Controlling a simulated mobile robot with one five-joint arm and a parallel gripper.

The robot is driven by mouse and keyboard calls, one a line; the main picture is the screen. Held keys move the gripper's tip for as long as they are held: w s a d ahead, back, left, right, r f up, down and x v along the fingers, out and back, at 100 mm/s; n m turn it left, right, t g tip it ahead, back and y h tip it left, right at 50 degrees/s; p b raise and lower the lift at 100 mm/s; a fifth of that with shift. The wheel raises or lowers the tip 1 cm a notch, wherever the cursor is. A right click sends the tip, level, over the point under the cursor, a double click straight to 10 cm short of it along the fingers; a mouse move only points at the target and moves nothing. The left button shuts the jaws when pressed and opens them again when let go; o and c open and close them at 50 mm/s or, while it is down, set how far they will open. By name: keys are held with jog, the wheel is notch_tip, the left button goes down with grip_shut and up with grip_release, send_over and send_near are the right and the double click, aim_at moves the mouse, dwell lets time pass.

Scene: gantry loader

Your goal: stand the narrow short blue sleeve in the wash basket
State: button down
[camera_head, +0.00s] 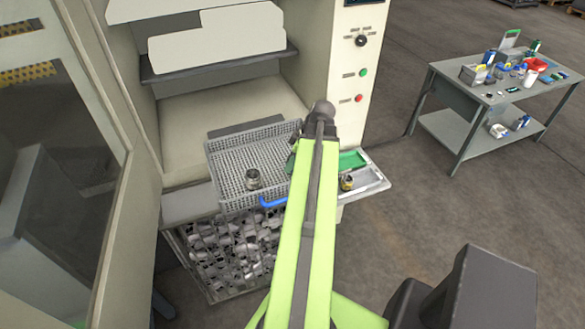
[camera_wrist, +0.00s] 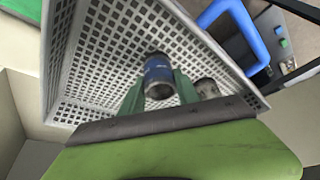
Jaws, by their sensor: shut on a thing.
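The narrow short blue sleeve (camera_wrist: 158,70) shows in the wrist view, between the two green fingers of my gripper (camera_wrist: 160,84). My gripper is shut on it. The sleeve is blue with a dark upper end and is seen against the perforated floor of the wash basket (camera_wrist: 95,50). I cannot tell whether it touches that floor. In the head view the wash basket (camera_head: 222,172) is a grey mesh tray on the machine's ledge. My arm covers its right part and hides the held sleeve there.
A dark metallic sleeve (camera_head: 252,180) stands in the basket; a sleeve beside my gripper shows in the wrist view (camera_wrist: 207,88). A blue handle (camera_head: 273,202) is at the basket's front. Right of my arm, a side tray (camera_head: 372,180) holds another sleeve (camera_head: 347,183). A cluttered workbench (camera_head: 500,95) stands farther right.

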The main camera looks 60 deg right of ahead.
notch_tip(320, 180, down, 2)
jog(key=shift+f+b, duration=0.1)
jog(key=shift+b, duration=0.25)
jog(key=shift+r, duration=0.3)
jog(key=shift+f, duration=0.2)
jog(key=c, duration=0.9)
grip_release()
jog(key=shift+r, duration=0.1)
jog(key=shift+s+r+p, duration=0.1)
jog(key=shift+r+p, duration=0.45)
jog(key=shift+p, duration=0.15)
jog(key=p+v, duration=1)
jog(key=v, duration=0.1)
jog(key=shift+s+r, duration=0.1)
